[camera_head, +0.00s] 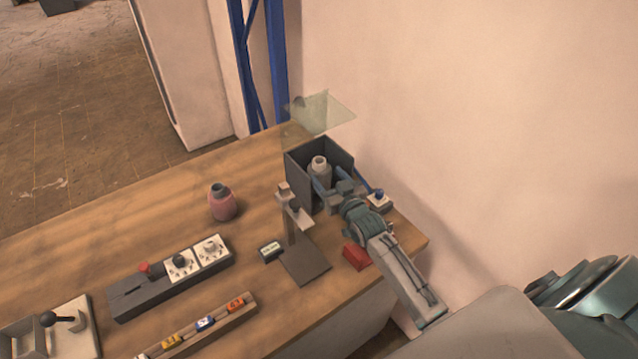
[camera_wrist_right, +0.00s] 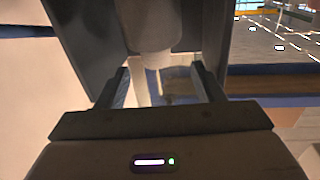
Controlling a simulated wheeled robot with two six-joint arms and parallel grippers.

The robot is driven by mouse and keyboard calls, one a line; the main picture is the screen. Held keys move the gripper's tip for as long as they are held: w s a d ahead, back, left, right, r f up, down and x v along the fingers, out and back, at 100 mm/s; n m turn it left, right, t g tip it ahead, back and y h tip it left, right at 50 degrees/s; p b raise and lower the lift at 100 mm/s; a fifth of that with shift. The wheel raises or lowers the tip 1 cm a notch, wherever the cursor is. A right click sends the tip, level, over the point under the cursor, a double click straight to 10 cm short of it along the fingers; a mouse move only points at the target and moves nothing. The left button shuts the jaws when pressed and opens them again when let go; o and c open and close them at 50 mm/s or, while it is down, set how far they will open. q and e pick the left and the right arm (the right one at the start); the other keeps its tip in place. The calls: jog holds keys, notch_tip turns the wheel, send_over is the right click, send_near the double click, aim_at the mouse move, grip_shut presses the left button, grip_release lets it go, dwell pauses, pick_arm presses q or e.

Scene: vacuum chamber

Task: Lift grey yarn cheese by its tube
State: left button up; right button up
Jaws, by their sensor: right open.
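The grey yarn cheese (camera_head: 319,171) stands upright inside a dark open-fronted box (camera_head: 300,172) at the back right of the bench. Its pale tube end shows on top. My right gripper (camera_head: 327,190) is at the box's open side, its fingers pointing in toward the cheese's lower part. In the right wrist view the cheese (camera_wrist_right: 150,30) is ahead of the open fingers (camera_wrist_right: 160,82), roughly centred. Nothing is held between them. Whether a finger touches the cheese I cannot tell. My left gripper is out of view.
A translucent panel (camera_head: 320,112) is raised above the box. A stand (camera_head: 289,222) with a dark base is left of my right arm, and a red block (camera_head: 356,257) lies beside it.

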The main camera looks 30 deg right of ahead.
aim_at(323, 167)
jog(key=shift+w+f, duration=0.1)
jog(key=shift+w, duration=0.8)
jog(key=shift+w+d+b, duration=0.1)
jog(key=shift+w+b, duration=0.3)
jog(key=shift+w, duration=0.15)
jog(key=w+b, duration=0.1)
jog(key=w, duration=0.3)
jog(key=shift+w+d, duration=0.1)
jog(key=shift+d, duration=0.1)
jog(key=shift+r, duration=0.2)
jog(key=c, duration=0.4)
grip_shut()
